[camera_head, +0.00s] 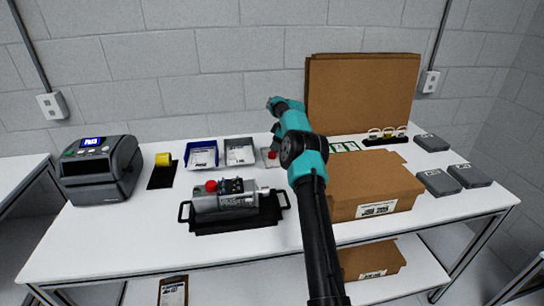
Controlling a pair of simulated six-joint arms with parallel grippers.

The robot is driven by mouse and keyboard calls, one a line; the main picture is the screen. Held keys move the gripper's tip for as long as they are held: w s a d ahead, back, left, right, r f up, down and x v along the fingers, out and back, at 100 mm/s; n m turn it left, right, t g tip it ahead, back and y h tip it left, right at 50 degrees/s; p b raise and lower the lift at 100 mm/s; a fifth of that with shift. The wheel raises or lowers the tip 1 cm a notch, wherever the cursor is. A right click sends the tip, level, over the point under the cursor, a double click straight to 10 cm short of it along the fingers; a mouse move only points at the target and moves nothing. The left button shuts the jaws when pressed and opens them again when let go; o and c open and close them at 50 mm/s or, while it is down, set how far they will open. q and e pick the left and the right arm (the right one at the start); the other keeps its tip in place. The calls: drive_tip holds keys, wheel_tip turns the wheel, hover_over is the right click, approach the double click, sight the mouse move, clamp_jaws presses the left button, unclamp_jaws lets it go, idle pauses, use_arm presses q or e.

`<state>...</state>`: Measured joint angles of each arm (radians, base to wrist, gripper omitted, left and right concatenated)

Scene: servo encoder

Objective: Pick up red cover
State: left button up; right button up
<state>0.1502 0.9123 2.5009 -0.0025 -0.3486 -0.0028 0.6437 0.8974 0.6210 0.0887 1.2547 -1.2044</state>
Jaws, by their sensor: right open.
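A small red round part (211,186) sits on top of a grey motor unit (240,201), which rests on a black holder (238,223) with side handles. Another small red part (271,154) lies in a small grey tray (265,163) behind the motor unit; I cannot tell which one is the red cover. My right gripper (277,134) is over the right side of that small tray, close to the red part there. It is open; its fingers are small and partly hidden by my arm. My left gripper is not in view.
A blue bin (201,146) and a grey bin (239,144) stand left of the small tray. A label printer (101,170) is at the far left. A cardboard box (372,187) and several grey boxes (431,141) are on the right. The table front left is clear.

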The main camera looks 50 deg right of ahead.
sight(272, 153)
drive_tip(key=shift+x, duration=2.55)
drive_tip(key=shift+s, duration=0.1)
drive_tip(key=c, duration=0.7)
drive_tip(key=shift+r, duration=1.8)
drive_tip(key=s+a, duration=0.3)
drive_tip(key=a, duration=0.1)
drive_tip(key=s+a+r, duration=0.1)
drive_tip(key=s+a, duration=0.6)
drive_tip(key=a, duration=0.1)
drive_tip(key=shift+s+r, duration=0.15)
drive_tip(key=shift+s, duration=0.1)
